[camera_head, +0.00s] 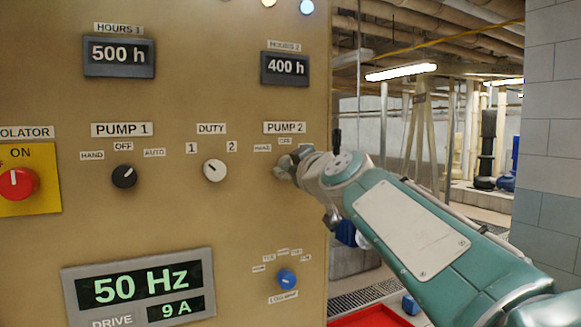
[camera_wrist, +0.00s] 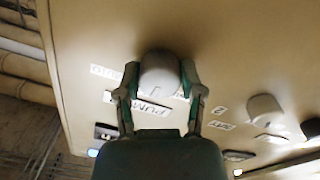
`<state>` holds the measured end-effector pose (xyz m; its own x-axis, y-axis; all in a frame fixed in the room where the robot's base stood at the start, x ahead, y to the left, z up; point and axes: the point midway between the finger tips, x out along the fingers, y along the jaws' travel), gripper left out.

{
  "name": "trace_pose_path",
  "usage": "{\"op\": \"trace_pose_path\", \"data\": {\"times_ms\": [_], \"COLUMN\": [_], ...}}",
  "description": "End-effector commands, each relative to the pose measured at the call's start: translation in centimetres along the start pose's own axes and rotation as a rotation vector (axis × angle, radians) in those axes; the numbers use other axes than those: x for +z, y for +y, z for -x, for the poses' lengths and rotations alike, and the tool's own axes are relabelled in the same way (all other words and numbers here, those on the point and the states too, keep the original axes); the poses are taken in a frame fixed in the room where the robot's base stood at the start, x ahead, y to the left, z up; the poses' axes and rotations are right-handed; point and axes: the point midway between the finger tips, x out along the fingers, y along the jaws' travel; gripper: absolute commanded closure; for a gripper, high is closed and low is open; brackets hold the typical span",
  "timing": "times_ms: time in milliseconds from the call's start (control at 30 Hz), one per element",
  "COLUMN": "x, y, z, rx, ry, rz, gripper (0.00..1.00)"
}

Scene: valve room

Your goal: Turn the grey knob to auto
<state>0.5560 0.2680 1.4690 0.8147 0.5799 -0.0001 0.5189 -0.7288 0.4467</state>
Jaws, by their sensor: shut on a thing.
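The grey knob (camera_wrist: 160,72) sits on the panel under the PUMP 2 label (camera_head: 284,127). In the wrist view it is pale and rounded, with one finger on each side. My gripper (camera_head: 287,166) is shut on it, and the fingers also show in the wrist view (camera_wrist: 160,78). In the head view the gripper hides the knob and the label on its right. The HAND label (camera_head: 262,148) and OFF label (camera_head: 285,141) show beside and above it. An upside-down label (camera_wrist: 105,72), seemingly AUTO, shows in the wrist view.
Left along the panel (camera_head: 180,85) are the white DUTY knob (camera_head: 215,170), the black PUMP 1 knob (camera_head: 124,176) and a red isolator switch (camera_head: 17,184). A blue knob (camera_head: 287,279) is below my gripper. The panel ends just right of my gripper, with a tiled wall (camera_head: 553,120) farther right.

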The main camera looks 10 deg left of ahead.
Motion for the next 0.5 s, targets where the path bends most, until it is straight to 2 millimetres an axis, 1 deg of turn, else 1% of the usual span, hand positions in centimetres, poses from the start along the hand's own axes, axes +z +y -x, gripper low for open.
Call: {"op": "trace_pose_path", "data": {"times_ms": [267,500], "x": [0.04,0.03], "y": [-0.05,-0.02], "z": [-0.06,-0.06], "rx": [-0.003,-0.005], "ry": [-0.003,-0.008], "rz": [-0.102,-0.29], "gripper": [0.97,0.97]}}
